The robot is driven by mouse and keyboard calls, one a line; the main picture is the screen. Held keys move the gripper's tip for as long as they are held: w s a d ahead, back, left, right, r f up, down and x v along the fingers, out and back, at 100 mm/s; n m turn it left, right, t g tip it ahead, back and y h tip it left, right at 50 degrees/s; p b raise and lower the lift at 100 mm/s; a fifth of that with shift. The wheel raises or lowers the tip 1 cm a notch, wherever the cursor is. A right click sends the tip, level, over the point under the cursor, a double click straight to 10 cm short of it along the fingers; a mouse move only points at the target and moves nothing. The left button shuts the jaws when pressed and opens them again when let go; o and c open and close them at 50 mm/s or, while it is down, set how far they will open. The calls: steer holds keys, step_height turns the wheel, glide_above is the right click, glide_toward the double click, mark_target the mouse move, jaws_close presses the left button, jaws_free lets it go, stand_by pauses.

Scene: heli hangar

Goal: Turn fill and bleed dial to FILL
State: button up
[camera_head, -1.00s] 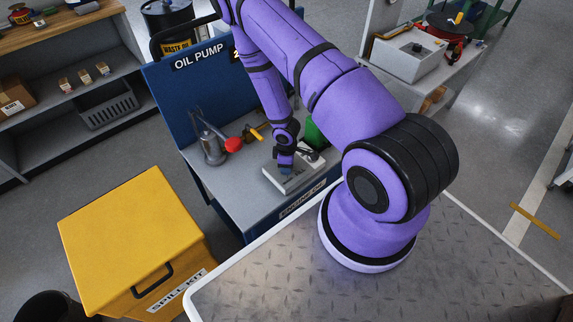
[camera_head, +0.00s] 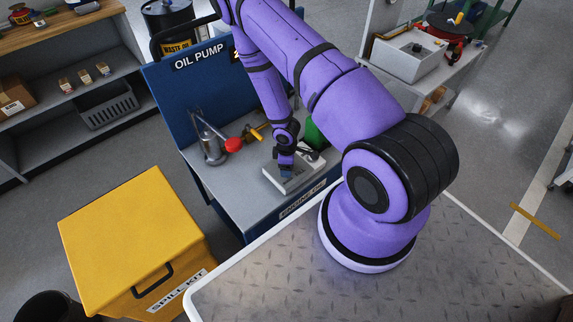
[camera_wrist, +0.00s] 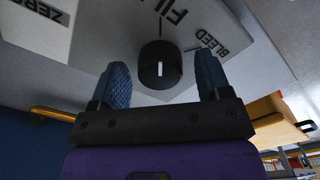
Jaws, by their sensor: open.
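The fill and bleed dial is a round black knob (camera_wrist: 160,65) with a short white mark on its face. It sits on a pale panel (camera_wrist: 110,40), which in the head view is the top of a light box (camera_head: 276,181) on the oil pump bench. FILL is printed beyond the knob, BLEED to its right and ZERO at far left. The white mark runs upright in the wrist view, roughly in line with the tick by FILL. My gripper (camera_wrist: 162,72) is open, with one blue finger on each side of the knob, apart from it in the picture. In the head view my gripper (camera_head: 286,168) hides the knob.
A metal pump with a red knob (camera_head: 233,145) and a yellow-handled part (camera_head: 254,134) stand left of the box. A green object (camera_head: 314,134) is behind it. The blue OIL PUMP back panel (camera_head: 190,85) rises behind. A yellow spill kit (camera_head: 130,235) stands in front left.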

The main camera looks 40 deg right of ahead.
step_height(320, 180, up, 11)
steer(key=shift+f, duration=0.15)
stand_by(0.4)
stand_by(0.5)
steer(key=w+a+r+m+t+h, duration=0.1)
steer(key=w+r+m, duration=0.15)
steer(key=r, duration=1.35)
steer(key=w+a+r+m+t+h, duration=0.1)
steer(key=r+m+t, duration=0.15)
steer(key=r, duration=1.45)
steer(key=s+a+r+m+t+y, duration=0.1)
steer(key=s+a+r, duration=0.3)
steer(key=s+r, duration=0.6)
steer(key=s+a+r+m+y, duration=0.1)
steer(key=s+a+r+m, duration=0.2)
steer(key=s+r, duration=0.7)
steer(key=shift+s+a+r+m+t, duration=0.3)
steer(key=shift+s+a+r+t, duration=0.1)
steer(key=shift+s+a, duration=0.65)
steer(key=shift+d, duration=0.15)
